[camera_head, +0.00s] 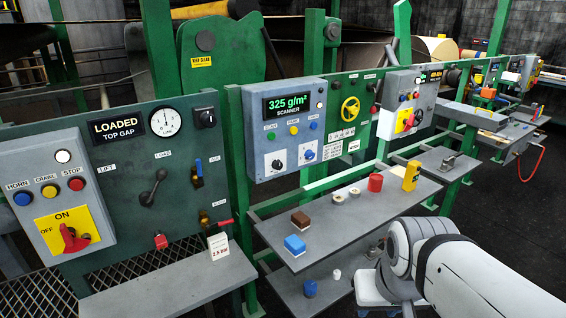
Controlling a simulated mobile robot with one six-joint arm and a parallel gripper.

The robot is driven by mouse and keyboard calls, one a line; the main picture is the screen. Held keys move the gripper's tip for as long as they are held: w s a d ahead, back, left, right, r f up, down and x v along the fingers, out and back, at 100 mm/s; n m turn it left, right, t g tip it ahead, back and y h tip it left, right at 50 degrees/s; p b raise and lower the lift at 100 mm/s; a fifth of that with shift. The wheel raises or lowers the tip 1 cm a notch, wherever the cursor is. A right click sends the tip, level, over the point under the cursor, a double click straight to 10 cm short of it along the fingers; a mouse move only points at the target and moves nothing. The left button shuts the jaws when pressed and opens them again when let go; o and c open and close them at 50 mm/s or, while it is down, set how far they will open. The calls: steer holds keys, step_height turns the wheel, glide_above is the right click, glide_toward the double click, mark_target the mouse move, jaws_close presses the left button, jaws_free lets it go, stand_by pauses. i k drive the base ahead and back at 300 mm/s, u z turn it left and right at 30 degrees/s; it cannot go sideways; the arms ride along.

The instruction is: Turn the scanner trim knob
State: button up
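The scanner box (286,125) is a grey panel with a lit green display reading 325 g/m² and SCANNER, in the middle of the head view. Below the display are a green, a yellow and a blue button. Under these, a black knob (277,164) and a blue knob (309,155) sit on white plates. Their labels are too small to read, so I cannot tell which is the trim knob. My white arm enters at the lower right, well apart from both knobs. The fingers of my gripper cannot be made out.
A grey shelf (345,222) below the scanner holds a brown block (300,220), a blue block (295,245), a red cylinder (375,183) and a yellow item (411,175). A green post (238,150) stands left of the scanner box. The space before the knobs looks clear.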

mark_target(277, 165)
steer(key=z, duration=0.05)
steer(key=i, duration=1)
steer(key=u, duration=0.05)
